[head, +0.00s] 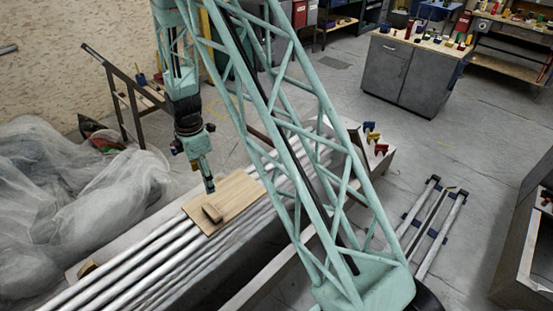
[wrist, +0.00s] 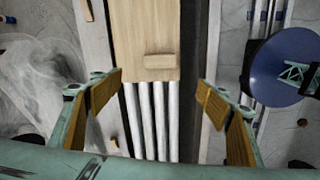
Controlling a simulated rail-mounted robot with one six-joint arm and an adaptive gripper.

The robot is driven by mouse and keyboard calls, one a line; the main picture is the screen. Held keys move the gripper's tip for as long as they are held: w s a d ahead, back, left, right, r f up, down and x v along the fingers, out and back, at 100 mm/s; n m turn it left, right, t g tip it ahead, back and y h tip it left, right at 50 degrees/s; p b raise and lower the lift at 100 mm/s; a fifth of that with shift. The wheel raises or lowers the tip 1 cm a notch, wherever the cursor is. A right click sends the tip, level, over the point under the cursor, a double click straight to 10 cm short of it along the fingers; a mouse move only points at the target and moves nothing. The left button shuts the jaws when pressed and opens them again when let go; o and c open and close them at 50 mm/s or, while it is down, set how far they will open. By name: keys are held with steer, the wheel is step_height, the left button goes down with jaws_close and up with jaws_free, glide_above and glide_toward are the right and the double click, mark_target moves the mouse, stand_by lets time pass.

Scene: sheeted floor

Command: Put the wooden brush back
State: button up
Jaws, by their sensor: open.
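A small brown wooden block (head: 212,212), which looks like the wooden brush, lies on a flat light wooden board (head: 238,193). The board rests across several pale pipes on a long bench. In the wrist view the block (wrist: 158,61) sits near the board's lower edge (wrist: 135,30), between and beyond my fingertips. My gripper (head: 209,187) hangs above the board, just behind the block in the head view. In the wrist view my gripper (wrist: 160,82) is open, its wood-coloured pads wide apart with nothing between them. Bristles cannot be made out.
Pale pipes (head: 140,262) run along the bench. Another small wooden piece (head: 86,267) lies at the bench's left end. Crumpled clear sheeting (head: 70,185) heaps at left. Coloured clamps (head: 376,140) sit at the bench's far right. A metal-railed frame (head: 433,225) lies on the floor at right.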

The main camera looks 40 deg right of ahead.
steer(key=s+r+m+t, duration=0.1)
steer(key=s+r+m, duration=0.2)
steer(key=s+r, duration=0.55)
steer(key=s+r+m, duration=0.3)
steer(key=r, duration=1.1)
steer(key=s+r+m+t, duration=0.1)
steer(key=s+r+m, duration=0.35)
steer(key=r, duration=0.75)
steer(key=s+r+m, duration=0.3)
steer(key=s+r, duration=0.2)
steer(key=s, duration=1.1)
steer(key=s+r+m+t, duration=0.1)
steer(key=s+r+m, duration=0.3)
steer(key=s, duration=1.1)
steer(key=shift+v, duration=0.75)
